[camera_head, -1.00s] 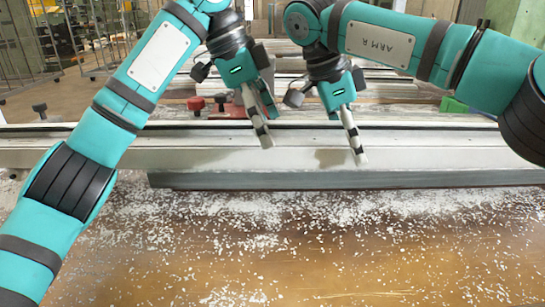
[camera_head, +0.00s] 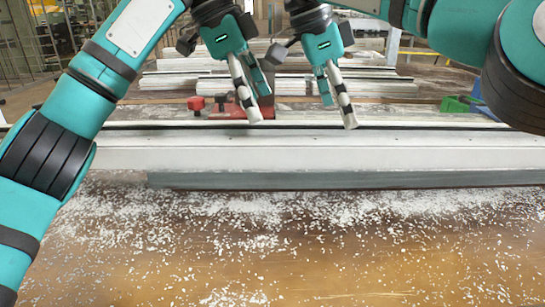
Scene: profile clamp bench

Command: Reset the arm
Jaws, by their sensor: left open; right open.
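My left gripper (camera_head: 257,103) hangs from the arm at the left, fingers pointing down, above the long white profile (camera_head: 150,150). Its jaws are open and nothing is between them. My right gripper (camera_head: 338,112) hangs a little to its right, also open and empty, with its fingertips near the profile's back edge in the picture. Both grippers appear apart from the profile. The profile runs across the whole view, with a grey lower rail (camera_head: 330,180) along its front.
A red clamp (camera_head: 222,106) with dark parts stands behind the profile, partly behind the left gripper. More pale profiles (camera_head: 185,82) are stacked farther back. Green and blue items (camera_head: 455,105) lie at the back right. The brown bench (camera_head: 300,275) in front holds only scattered white chips.

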